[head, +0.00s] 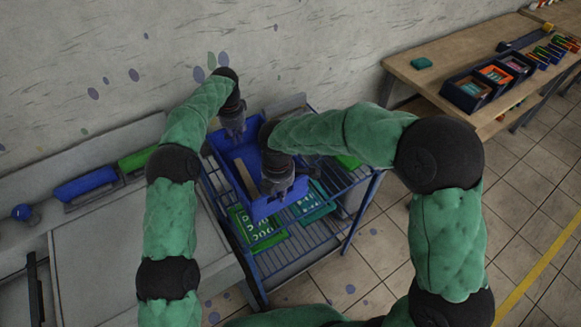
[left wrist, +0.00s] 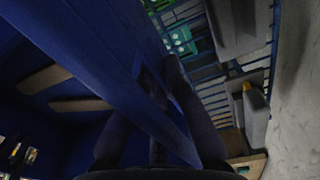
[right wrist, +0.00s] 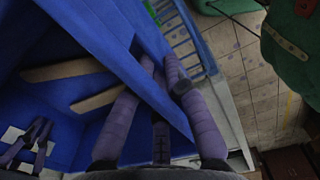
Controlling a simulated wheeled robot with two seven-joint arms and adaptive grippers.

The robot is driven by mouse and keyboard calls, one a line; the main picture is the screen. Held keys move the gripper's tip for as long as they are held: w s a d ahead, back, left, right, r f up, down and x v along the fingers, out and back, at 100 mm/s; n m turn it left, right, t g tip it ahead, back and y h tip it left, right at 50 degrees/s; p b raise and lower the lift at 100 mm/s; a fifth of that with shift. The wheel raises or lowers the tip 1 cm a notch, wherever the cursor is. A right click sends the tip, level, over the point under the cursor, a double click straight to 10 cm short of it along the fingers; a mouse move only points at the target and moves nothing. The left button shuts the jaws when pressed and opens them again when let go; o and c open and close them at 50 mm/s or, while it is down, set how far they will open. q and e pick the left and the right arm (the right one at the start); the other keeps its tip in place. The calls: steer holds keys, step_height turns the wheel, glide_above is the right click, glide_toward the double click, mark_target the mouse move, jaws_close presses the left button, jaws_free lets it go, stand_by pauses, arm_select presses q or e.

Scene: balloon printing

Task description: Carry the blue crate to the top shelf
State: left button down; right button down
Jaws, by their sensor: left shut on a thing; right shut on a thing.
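The blue crate (head: 264,208) is at the blue wire rack (head: 352,186), over its left part in the head view; I cannot tell whether it touches a shelf. My left gripper (head: 235,132) is shut on its far wall, and my right gripper (head: 277,187) is shut on its near right wall. In the left wrist view the fingers straddle the crate wall (left wrist: 100,65). In the right wrist view they also straddle a wall of the crate (right wrist: 100,35). Tan bars (right wrist: 62,68) show inside the crate. The grippers and forearms hide part of it.
Green boxes (head: 262,230) with white lettering lie on a rack level below. A grey worktop (head: 120,235) with a blue bin (head: 86,184) stands left. A wooden table (head: 435,70) with dark trays (head: 468,94) stands right. The wall is close behind; tiled floor is open at right.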

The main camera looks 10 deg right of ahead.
mark_target(240, 149)
arm_select(q)
steer(key=shift+s+d, duration=0.15)
steer(key=shift+s, duration=0.1)
arm_select(e)
steer(key=shift+w+a+r, duration=0.15)
steer(key=shift+r, duration=0.05)
